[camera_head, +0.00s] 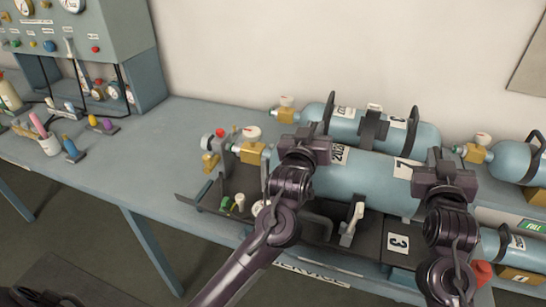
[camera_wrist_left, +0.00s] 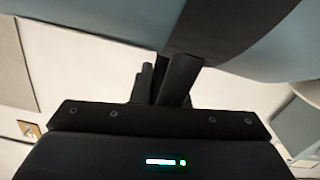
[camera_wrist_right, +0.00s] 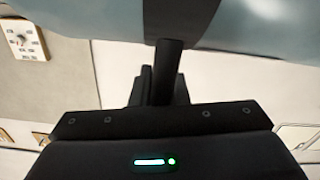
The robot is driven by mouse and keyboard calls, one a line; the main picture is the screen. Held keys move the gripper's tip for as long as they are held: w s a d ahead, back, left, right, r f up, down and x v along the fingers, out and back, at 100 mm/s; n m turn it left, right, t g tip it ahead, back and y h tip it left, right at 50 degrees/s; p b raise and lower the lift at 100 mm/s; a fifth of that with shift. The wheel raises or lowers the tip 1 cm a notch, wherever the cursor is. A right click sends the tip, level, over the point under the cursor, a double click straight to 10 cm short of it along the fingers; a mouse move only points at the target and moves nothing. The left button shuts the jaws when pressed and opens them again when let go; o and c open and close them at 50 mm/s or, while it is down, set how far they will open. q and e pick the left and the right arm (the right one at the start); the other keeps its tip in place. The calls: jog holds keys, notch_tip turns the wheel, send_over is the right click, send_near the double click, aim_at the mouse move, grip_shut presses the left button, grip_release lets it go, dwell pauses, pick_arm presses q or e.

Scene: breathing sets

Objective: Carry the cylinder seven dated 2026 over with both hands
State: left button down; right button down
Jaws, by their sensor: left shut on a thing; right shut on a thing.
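Cylinder seven (camera_head: 365,182) is a light blue tank lying lengthwise, with a brass valve at its left end. Its date label (camera_head: 339,154) is partly covered and reads about 202; a 7 label (camera_head: 405,168) shows further right. My left gripper (camera_head: 308,147) is shut on it near the date label, and my right gripper (camera_head: 446,178) is shut on it near its right end. In the left wrist view, the jaws (camera_wrist_left: 177,82) meet a dark part under the cylinder's band; the right wrist view shows the same (camera_wrist_right: 166,75). The gap below the cylinder is unclear.
A dark tray (camera_head: 190,200) with a clamp (camera_head: 351,222) and a 3 plate (camera_head: 398,243) lies in front and below. Another blue cylinder (camera_head: 345,122) lies close behind. More cylinders (camera_head: 507,162) are at right.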

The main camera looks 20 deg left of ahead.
pick_arm(q)
jog(key=shift+r, duration=0.4)
pick_arm(e)
jog(key=shift+r, duration=0.3)
pick_arm(q)
jog(key=c, duration=1.3)
grip_release()
jog(key=shift+f, duration=0.85)
pick_arm(e)
jog(key=c, duration=1.8)
grip_release()
jog(key=shift+f, duration=0.6)
pick_arm(q)
jog(key=shift+s+r, duration=0.4)
jog(key=shift+r, duration=0.05)
pick_arm(e)
jog(key=o, duration=0.5)
jog(key=shift+s+r, duration=0.35)
jog(key=shift+s, duration=0.05)
pick_arm(q)
jog(key=shift+w, duration=0.2)
pick_arm(e)
jog(key=shift+w, duration=0.2)
pick_arm(q)
jog(key=shift+s+r, duration=0.1)
pick_arm(e)
jog(key=shift+s, duration=0.1)
pick_arm(q)
jog(key=shift+s, duration=0.1)
